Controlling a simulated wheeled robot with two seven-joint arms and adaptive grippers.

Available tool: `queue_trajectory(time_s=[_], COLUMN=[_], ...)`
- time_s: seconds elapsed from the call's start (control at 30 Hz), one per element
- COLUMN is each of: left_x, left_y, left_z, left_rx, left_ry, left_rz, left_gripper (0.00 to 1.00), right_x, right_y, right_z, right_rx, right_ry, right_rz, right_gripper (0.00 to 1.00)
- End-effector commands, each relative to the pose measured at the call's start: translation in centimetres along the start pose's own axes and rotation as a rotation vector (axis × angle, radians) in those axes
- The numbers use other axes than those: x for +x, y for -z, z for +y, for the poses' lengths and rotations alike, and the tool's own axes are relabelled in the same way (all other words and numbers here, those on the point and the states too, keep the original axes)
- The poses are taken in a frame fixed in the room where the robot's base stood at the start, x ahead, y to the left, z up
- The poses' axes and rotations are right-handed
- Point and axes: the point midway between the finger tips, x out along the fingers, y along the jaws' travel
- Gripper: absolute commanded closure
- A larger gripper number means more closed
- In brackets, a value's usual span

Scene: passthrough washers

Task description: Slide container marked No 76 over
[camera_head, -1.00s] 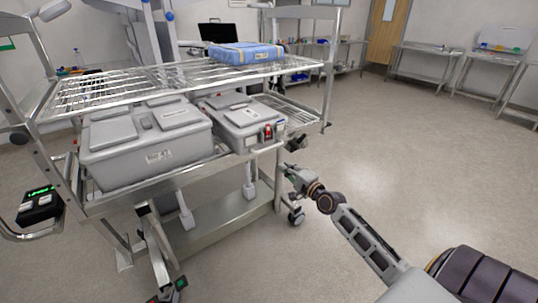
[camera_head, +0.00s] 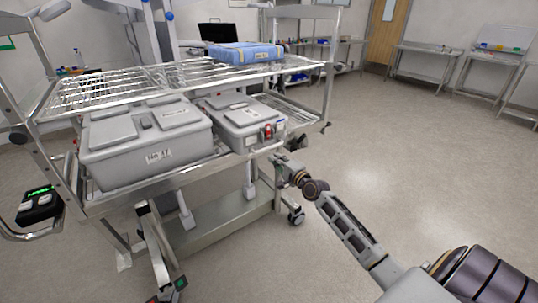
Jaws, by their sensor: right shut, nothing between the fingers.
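Two grey lidded containers sit side by side on the cart's lower shelf. The larger container (camera_head: 120,166) is on the left, with a front label that looks like "No 47". The smaller container (camera_head: 238,130) is on the right, with a red tag at its near right corner; I cannot read a number on it. A blue wrapped package (camera_head: 245,54) with a small label lies on the upper wire shelf. My right gripper (camera_head: 279,162) is shut and empty, just below and in front of the smaller container's right corner, by the shelf edge. My left gripper is out of view.
The upper wire shelf (camera_head: 110,91) overhangs the containers. The cart's right post (camera_head: 329,90) and front rail stand close to my right arm. Open floor (camera_head: 430,170) lies to the right, with side tables (camera_head: 425,48) at the back.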

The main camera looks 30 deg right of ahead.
Motion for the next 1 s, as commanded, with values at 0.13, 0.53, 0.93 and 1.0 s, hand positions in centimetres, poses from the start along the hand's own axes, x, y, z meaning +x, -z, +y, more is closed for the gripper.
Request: queue_trajectory(time_s=[0.13, 0.53, 0.93, 1.0], left_x=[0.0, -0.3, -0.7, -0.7], left_y=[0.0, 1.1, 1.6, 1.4], left_z=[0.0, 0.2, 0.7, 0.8], left_rx=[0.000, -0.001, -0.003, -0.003], left_ry=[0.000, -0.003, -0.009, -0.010], left_rz=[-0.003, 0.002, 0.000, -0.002], left_gripper=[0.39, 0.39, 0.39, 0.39], right_x=[1.1, 3.8, 5.0, 5.0], right_y=[-0.1, 0.0, 0.0, 0.0], right_z=[-0.1, 0.0, 0.0, 0.0], right_rx=[-0.001, 0.000, -0.001, -0.001], right_ry=[0.001, 0.000, 0.000, 0.000], right_rz=[-0.001, 0.000, 0.000, 0.000], right_gripper=[1.00, 1.00, 1.00, 1.00])
